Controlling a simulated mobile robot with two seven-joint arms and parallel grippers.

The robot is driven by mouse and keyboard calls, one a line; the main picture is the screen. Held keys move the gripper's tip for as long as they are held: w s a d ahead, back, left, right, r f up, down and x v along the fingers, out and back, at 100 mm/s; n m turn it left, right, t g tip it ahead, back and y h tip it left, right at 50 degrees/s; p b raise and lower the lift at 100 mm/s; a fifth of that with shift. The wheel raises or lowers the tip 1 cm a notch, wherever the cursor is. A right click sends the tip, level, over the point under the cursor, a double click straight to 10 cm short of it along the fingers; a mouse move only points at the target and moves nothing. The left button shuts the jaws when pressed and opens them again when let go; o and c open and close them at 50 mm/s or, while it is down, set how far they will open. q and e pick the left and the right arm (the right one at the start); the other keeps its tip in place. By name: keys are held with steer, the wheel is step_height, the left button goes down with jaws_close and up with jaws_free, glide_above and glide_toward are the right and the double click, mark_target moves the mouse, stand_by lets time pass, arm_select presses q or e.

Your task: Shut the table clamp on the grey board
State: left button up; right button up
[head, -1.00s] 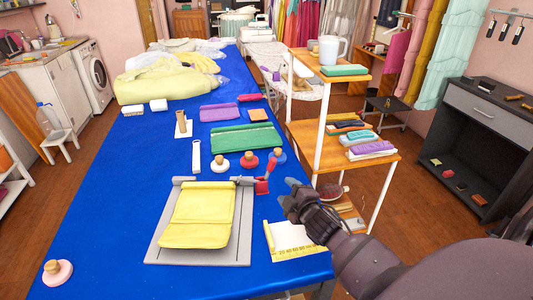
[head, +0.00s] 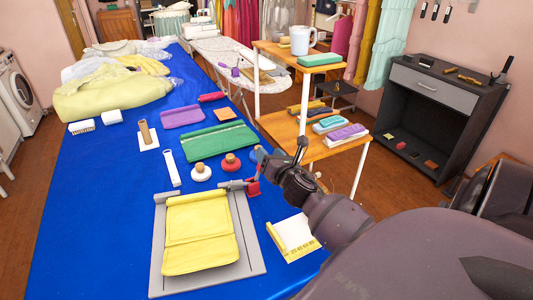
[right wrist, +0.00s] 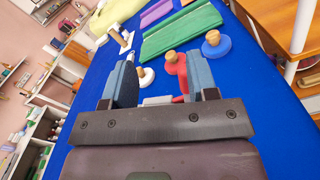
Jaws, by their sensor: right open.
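The grey board (head: 250,258) lies on the blue table with a folded yellow cloth (head: 200,238) on it. The red table clamp (head: 253,188) stands at the board's far right corner, with its lever up. My right gripper (head: 276,164) is just beyond and right of the clamp, above the table. In the right wrist view its two blue-grey fingers (right wrist: 160,84) are apart, and the red lever (right wrist: 183,78) shows between them, close to the right finger. Whether they touch is unclear. My left gripper is in neither view.
White (head: 201,173) and red (head: 231,163) knobbed discs stand behind the board. A blue knobbed disc (right wrist: 216,47) is near them. A yellow-edged card (head: 293,236) lies right of the board. A wooden shelf rack (head: 290,125) stands close to the table's right side.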

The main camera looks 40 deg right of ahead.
step_height(320, 180, down, 8)
steer(key=b, duration=0.2)
steer(key=x, duration=0.6)
steer(key=shift+a, duration=0.15)
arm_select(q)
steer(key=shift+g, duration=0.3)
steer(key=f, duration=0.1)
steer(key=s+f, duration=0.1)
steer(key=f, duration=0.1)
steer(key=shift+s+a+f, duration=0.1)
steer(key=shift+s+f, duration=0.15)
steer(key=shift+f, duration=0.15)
arm_select(e)
steer(key=shift+x, duration=0.85)
steer(key=shift+f, duration=0.1)
steer(key=shift+c, duration=0.4)
